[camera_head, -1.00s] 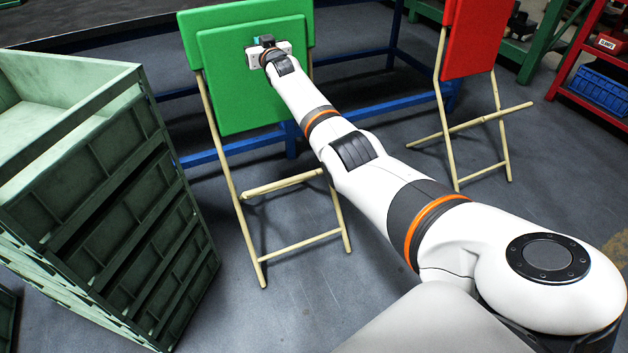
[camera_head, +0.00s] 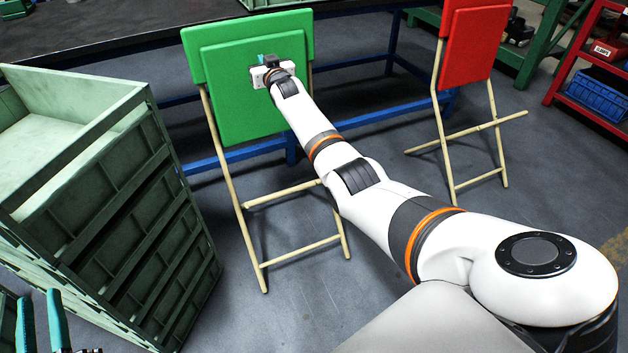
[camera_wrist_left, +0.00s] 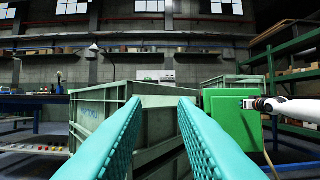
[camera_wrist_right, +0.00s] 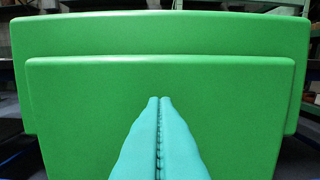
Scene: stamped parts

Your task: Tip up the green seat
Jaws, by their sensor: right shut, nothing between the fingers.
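The green chair's seat (camera_head: 235,110) is a flat panel standing nearly upright against the taller green backrest (camera_head: 195,65), above pale legs. My right gripper (camera_head: 262,62) is in front of the seat's upper right part. In the right wrist view its teal fingers (camera_wrist_right: 160,100) are together, pointing at the seat (camera_wrist_right: 90,110), with nothing between them. I cannot tell whether the tips touch the panel. My left gripper (camera_head: 40,298) is at the lower left of the head view, away from the chair. In the left wrist view its fingers (camera_wrist_left: 160,102) are apart and empty.
A stack of green crates (camera_head: 110,190) stands left of the chair, near my left gripper. A red folded chair (camera_head: 470,45) stands at the right. A dark table with blue legs (camera_head: 390,50) is behind. A red rack (camera_head: 590,90) is at far right. Grey floor between the chairs is clear.

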